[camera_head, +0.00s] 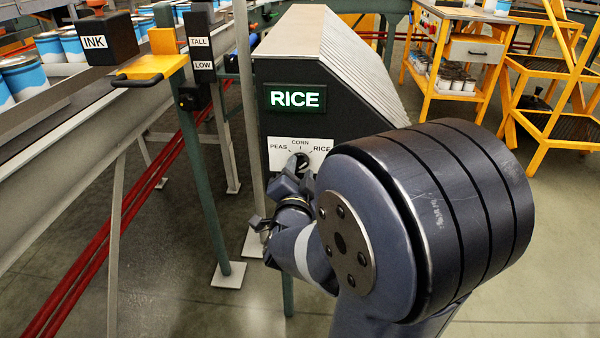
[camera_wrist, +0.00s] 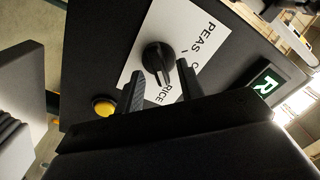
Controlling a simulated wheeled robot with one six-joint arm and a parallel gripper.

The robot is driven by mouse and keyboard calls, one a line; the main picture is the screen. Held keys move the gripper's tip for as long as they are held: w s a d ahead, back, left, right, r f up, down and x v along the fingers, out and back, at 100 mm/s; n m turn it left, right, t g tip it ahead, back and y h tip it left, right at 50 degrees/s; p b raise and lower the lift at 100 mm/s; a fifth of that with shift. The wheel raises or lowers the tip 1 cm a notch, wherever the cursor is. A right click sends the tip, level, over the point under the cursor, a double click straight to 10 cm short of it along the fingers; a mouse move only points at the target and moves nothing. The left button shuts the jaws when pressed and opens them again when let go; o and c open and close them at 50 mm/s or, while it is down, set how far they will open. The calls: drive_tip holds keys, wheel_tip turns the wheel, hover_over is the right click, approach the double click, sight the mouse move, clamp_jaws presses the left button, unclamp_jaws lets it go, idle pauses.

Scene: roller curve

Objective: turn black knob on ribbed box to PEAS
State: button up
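The ribbed box (camera_head: 285,95) stands ahead with a lit green sign (camera_head: 295,98) reading RICE. Below the sign is a white label (camera_head: 283,146) marked PEAS, CORN and RICE. The black knob (camera_wrist: 157,57) sits on this label in the wrist view, with its raised bar slanting down toward RICE. My gripper (camera_wrist: 160,70) is open, one finger on each side of the knob, with gaps visible. In the head view my gripper (camera_head: 292,182) is at the box front and partly covers the knob. The right finger hides part of CORN in the wrist view.
A yellow button (camera_wrist: 102,106) is on the box face beside the label. A yellow bracket (camera_head: 152,68) with the INK block and a TALL/LOW post (camera_head: 201,60) stand left of the box. A conveyor with cans is further left. Yellow carts (camera_head: 450,60) stand at the back right.

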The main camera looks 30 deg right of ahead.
drive_tip(key=shift+w+d, duration=0.1)
drive_tip(key=shift+w, duration=0.1)
clamp_jaws()
idle(0.3)
